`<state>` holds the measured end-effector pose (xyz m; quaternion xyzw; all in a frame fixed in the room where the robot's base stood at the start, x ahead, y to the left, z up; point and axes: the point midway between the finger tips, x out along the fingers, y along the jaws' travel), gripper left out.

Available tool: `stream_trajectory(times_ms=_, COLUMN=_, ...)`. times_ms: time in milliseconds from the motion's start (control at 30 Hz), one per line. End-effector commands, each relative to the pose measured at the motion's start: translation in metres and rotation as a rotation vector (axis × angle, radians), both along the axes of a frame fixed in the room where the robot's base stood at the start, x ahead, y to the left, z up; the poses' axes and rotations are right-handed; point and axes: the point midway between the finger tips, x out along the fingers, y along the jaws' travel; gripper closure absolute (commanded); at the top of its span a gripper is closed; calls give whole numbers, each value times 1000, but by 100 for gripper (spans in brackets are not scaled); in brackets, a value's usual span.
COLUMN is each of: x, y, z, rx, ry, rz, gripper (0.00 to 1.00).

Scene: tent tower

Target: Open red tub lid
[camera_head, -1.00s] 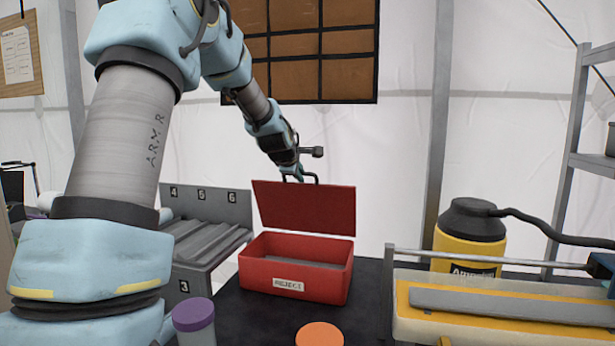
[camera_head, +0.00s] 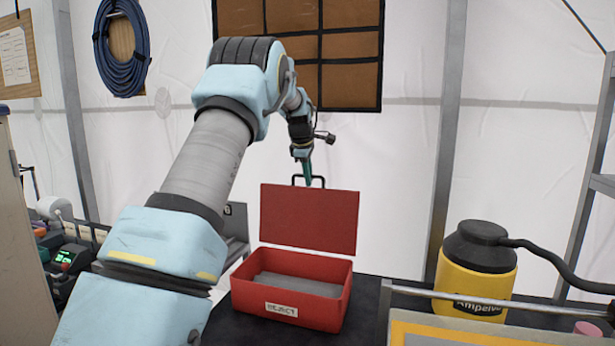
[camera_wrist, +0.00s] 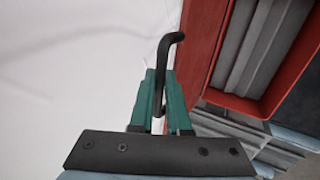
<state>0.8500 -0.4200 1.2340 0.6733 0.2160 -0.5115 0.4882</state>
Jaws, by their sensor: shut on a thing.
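The red tub (camera_head: 335,312) stands on the dark table with a "REJECT" label on its front. Its red lid (camera_head: 308,220) stands raised, about upright, along the tub's back edge, and the grey inside shows. A black handle (camera_head: 298,181) sits at the lid's top edge. My gripper (camera_head: 307,180) is at this handle. In the wrist view, the green fingers of my gripper (camera_wrist: 161,90) are shut on the black handle (camera_wrist: 166,55). The red lid (camera_wrist: 202,45) shows just to the right of the fingers there.
A yellow canister (camera_head: 475,280) with a black top and hose stands right of the tub. A metal rail (camera_head: 450,299) runs in front of it. A grey slotted rack (camera_head: 235,225) is partly hidden behind my arm at left.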

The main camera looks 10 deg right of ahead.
Motion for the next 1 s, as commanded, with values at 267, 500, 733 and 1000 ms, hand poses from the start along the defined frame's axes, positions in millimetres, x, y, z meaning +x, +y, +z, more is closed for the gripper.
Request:
stream_trajectory(times_ms=267, x=2, y=0, z=-7, rx=12, ry=26, rz=1, gripper=100)
stream_trajectory(times_ms=500, x=1, y=0, z=-8, rx=13, ry=28, rz=2, gripper=100)
stream_trajectory(times_ms=733, x=1, y=0, z=-9, rx=14, ry=29, rz=1, gripper=66)
stream_trajectory(times_ms=1000, x=1, y=0, z=-10, rx=16, ry=32, rz=1, gripper=56)
